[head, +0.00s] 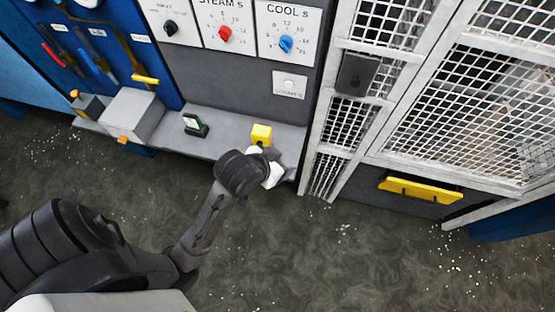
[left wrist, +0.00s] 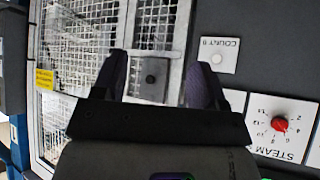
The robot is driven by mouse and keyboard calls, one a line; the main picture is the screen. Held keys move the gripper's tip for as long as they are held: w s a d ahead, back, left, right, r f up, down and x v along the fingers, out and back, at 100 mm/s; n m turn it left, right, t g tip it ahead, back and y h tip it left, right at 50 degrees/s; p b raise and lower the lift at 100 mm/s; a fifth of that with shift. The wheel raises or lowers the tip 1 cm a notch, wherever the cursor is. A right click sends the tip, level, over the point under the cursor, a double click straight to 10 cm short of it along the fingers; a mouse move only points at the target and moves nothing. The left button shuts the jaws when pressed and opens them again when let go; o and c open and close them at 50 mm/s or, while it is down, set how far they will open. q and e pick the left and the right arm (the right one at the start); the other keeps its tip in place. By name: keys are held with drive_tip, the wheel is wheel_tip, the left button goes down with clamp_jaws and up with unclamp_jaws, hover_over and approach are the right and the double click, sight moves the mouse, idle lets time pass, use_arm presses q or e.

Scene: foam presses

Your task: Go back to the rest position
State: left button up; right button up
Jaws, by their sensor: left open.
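My left arm reaches in from the left in the head view. Its gripper (head: 272,172) is over the right end of the grey shelf, largely hidden behind the wrist. In the left wrist view the left gripper's two dark fingers (left wrist: 158,76) stand wide apart with nothing between them. They point toward the mesh door and the grey panel. My right gripper is in neither view.
The grey shelf (head: 225,146) holds a yellow block (head: 261,134), a small dark green device (head: 195,126) and a grey box (head: 133,115). Above are dial panels (head: 223,24). A mesh cage door with a yellow handle (head: 420,190) stands right. Speckled floor lies open in front.

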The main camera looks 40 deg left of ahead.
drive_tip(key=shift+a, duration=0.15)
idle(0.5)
use_arm(q)
drive_tip(key=s+d+f+m+g+p, duration=0.1)
drive_tip(key=s+f+g+p, duration=0.1)
drive_tip(key=s, duration=0.6)
drive_tip(key=s+d+f+m+g+p, duration=0.1)
drive_tip(key=s+f+g+p, duration=0.1)
drive_tip(key=s+f, duration=0.3)
drive_tip(key=s+g, duration=0.1)
drive_tip(key=s, duration=0.3)
drive_tip(key=shift+s+f+p, duration=0.2)
drive_tip(key=shift+s+p, duration=0.05)
drive_tip(key=shift+p, duration=0.15)
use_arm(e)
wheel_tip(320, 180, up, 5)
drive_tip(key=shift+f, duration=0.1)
